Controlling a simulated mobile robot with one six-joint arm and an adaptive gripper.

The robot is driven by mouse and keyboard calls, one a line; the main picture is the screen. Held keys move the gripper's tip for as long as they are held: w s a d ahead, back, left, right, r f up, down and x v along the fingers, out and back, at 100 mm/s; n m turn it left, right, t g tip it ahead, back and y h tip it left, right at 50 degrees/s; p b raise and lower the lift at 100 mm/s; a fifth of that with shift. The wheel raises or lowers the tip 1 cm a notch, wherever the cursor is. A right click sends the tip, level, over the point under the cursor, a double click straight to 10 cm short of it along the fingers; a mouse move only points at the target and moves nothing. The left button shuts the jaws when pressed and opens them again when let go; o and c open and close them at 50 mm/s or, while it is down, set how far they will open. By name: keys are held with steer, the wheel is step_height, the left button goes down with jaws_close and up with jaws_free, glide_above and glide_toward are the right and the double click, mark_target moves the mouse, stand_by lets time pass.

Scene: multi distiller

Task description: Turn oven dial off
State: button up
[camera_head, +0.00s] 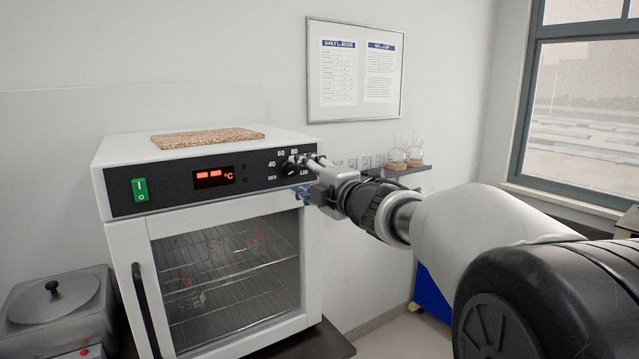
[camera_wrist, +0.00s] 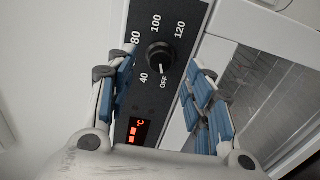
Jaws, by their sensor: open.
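The oven (camera_head: 205,283) is a white box with a glass door and a black control panel (camera_head: 150,209). Its black dial (camera_head: 291,169) is at the panel's right end, partly covered by my gripper (camera_head: 306,176) in the head view. In the wrist view the dial (camera_wrist: 158,55) shows whole, and its white mark points towards OFF. My gripper (camera_wrist: 161,68) is open, with its blue-padded fingers on either side of the dial in the picture. I cannot tell whether a finger touches it. The red display (camera_head: 214,175) shows two dashes and °C.
A brown board (camera_head: 207,138) lies on the oven. A green switch (camera_head: 140,189) is at the panel's left. A shelf with flasks (camera_head: 404,155) is behind my arm. A lidded grey device (camera_head: 58,310) stands at the lower left. The oven door is shut.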

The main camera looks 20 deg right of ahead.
steer(key=v, duration=0.7)
steer(key=shift+s, duration=0.35)
steer(key=shift+r, duration=0.1)
steer(key=s+d+f+m+g+h, duration=0.25)
steer(key=s+f+m+h, duration=0.2)
steer(key=s+m, duration=0.35)
steer(key=s+d+f+m+g+h, duration=0.2)
steer(key=s+f+m+g+h, duration=0.15)
steer(key=s+f+m, duration=0.35)
steer(key=s+a+f+m+g+y, duration=0.1)
steer(key=s+a+f+m+g, duration=0.2)
steer(key=s+f, duration=0.3)
steer(key=s+a+f+m+g+y, duration=0.1)
steer(key=s+a+f+m+g, duration=0.2)
steer(key=s, duration=1.1)
step_height(320, 180, down, 5)
steer(key=shift+s+a+r+m, duration=0.2)
steer(key=shift+s+a+m, duration=0.2)
steer(key=shift+a, duration=0.55)
